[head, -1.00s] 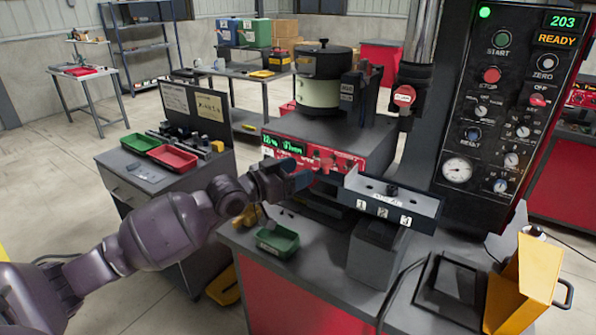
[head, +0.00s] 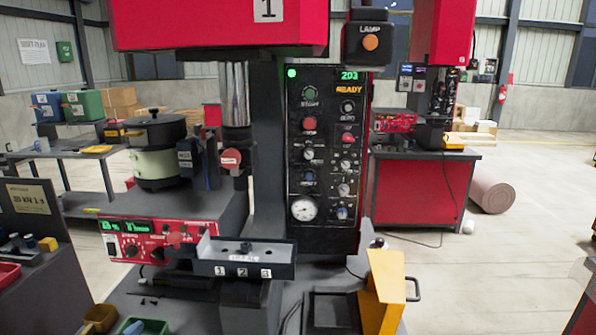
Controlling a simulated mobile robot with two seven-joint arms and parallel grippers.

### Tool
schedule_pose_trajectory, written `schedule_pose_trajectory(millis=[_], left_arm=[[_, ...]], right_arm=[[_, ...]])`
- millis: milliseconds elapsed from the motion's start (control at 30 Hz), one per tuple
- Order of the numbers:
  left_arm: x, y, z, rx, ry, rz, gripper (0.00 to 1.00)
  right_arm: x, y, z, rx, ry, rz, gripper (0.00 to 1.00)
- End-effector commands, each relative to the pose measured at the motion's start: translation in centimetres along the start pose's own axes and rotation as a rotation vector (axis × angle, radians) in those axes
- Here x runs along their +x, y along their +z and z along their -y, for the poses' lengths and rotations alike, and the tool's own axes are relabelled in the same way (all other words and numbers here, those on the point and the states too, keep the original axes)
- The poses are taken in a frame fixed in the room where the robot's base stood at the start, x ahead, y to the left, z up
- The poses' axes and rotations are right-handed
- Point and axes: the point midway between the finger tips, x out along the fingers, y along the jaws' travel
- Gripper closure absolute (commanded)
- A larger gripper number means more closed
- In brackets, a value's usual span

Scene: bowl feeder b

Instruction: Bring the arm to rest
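Neither of my arms nor grippers shows in the head view now. The machine stands in the middle, with a black control panel (head: 324,160) that reads 203 and READY. Its green light is on. A bowl feeder (head: 158,150) with a dark lid sits on the left, above a red controller box (head: 155,240) with lit green displays. A grey fixture (head: 246,258) marked 1, 2, 3 stands in front of the panel. I cannot tell whether it holds any parts.
A second red machine bench (head: 428,190) stands behind. Open floor lies at right.

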Motion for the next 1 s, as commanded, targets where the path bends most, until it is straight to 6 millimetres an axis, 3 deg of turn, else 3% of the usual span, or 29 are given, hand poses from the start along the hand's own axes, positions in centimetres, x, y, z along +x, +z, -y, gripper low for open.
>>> schedule_pose_trajectory(millis=[33, 200, 400, 600, 1000], left_arm=[[-1.4, 2.4, -1.5, -0.023, -0.018, 0.044, 0.42], [-6.1, 8.6, -5.6, -0.086, -0.077, 0.177, 0.42], [-11.7, 13.9, -9.9, -0.206, -0.125, 0.313, 0.42], [-15.0, 16.4, -11.9, -0.269, -0.142, 0.386, 0.42], [-15.5, 16.9, -12.0, -0.271, -0.142, 0.399, 0.42]], right_arm=[[0.0, 0.0, 0.0, 0.000, 0.000, 0.001, 0.39], [-0.2, 0.3, 0.0, 0.001, 0.001, 0.005, 0.39], [-0.5, 0.8, 0.0, 0.003, 0.003, 0.016, 0.39], [-0.6, 0.9, -0.1, 0.003, 0.003, 0.019, 0.39], [-0.2, 0.1, 0.0, 0.001, 0.001, 0.003, 0.39]])
